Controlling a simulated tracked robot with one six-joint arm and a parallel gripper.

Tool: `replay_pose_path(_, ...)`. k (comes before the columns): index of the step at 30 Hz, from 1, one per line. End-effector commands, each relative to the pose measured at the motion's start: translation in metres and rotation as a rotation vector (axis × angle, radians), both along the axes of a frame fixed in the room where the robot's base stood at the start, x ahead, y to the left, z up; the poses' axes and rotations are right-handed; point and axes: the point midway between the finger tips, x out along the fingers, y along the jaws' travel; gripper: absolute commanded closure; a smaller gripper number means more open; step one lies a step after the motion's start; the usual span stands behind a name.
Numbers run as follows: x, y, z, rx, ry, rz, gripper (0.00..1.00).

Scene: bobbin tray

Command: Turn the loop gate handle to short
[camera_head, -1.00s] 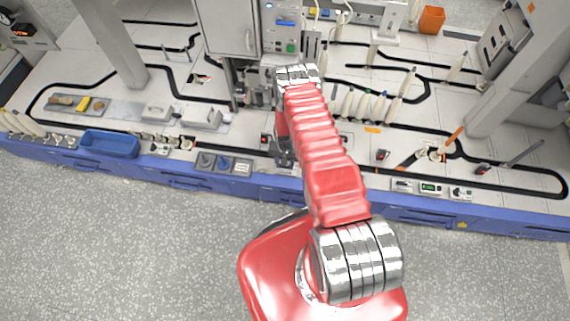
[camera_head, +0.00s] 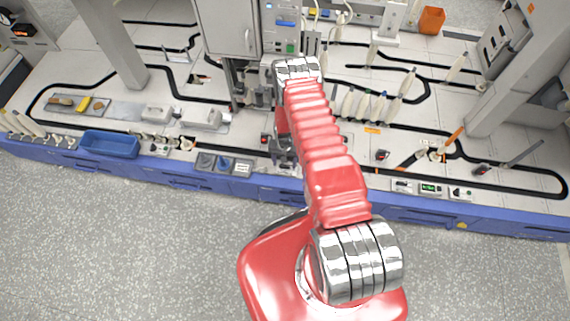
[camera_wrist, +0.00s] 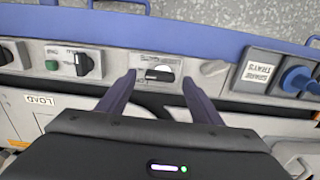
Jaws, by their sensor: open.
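A small rotary handle (camera_wrist: 160,73) with a dark bar across a pale round face sits on a grey panel plate in the wrist view; I take it to be the loop gate handle. Its label is upside down and too small to read. The bar lies roughly level in the picture. My gripper (camera_wrist: 158,79) is open, with one dark finger on each side of the handle. I see no clear contact, and their height over the panel cannot be judged. In the head view my gripper (camera_head: 283,152) is partly hidden by my red arm.
Left of the handle in the wrist view are another black knob (camera_wrist: 88,64) and a green button (camera_wrist: 51,65). At right is a blue knob (camera_wrist: 297,79) beside a labelled plate (camera_wrist: 257,73). The blue bench edge (camera_wrist: 190,36) runs past the panel. A blue tray (camera_head: 109,145) stands farther left.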

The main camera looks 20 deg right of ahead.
Motion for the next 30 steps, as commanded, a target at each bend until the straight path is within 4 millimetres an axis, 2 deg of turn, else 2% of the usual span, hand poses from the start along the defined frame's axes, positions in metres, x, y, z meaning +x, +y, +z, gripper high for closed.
replay_pose_path(24, 0.000, 0.000, 0.099, 0.000, 0.000, -0.001, 0.41)
replay_pose_path(30, 0.000, 0.000, 0.115, 0.000, 0.000, -0.001, 0.41)
